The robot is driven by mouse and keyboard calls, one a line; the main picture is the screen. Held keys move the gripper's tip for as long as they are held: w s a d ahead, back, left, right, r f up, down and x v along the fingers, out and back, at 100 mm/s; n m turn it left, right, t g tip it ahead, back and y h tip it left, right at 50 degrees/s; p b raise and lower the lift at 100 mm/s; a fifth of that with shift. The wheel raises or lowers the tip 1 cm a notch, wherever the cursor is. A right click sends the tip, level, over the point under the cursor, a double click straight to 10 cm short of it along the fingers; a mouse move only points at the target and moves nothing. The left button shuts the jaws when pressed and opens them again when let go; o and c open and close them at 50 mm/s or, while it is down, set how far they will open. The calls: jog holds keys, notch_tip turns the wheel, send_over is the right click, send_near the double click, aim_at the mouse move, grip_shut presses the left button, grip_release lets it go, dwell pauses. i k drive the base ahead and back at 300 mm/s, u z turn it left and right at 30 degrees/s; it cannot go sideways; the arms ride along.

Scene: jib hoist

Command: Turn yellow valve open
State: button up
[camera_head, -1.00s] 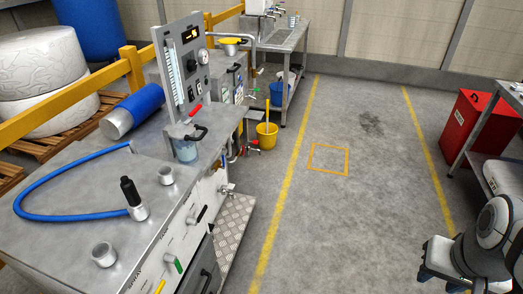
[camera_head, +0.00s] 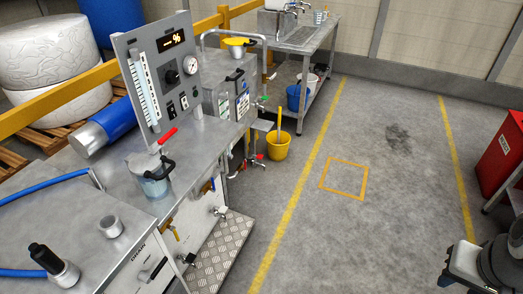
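A small yellow part (camera_head: 208,186) shows under the front edge of the steel bench, left of the yellow bucket. It may be a valve handle, but it is too small to tell. Another small yellowish lever (camera_head: 174,232) is on the white front panel near the "DRAIN" lettering. I cannot tell which one is the yellow valve or how it is turned. My gripper (camera_head: 458,268) shows only partly at the lower right edge, over the floor and far from the bench. Its fingers are not clear.
A panel with gauge and display (camera_head: 160,70) stands on the bench, with a beaker (camera_head: 152,185) in front. A tread-plate step (camera_head: 218,258) lies along the bench's foot. A yellow bucket (camera_head: 278,148) stands beyond. The marked floor (camera_head: 345,225) is clear. A red cabinet (camera_head: 500,155) is at right.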

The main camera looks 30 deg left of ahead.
aim_at(176, 236)
jog(key=z, duration=0.05)
jog(key=i, duration=1.3)
jog(key=u, duration=3.4)
jog(key=i, duration=1)
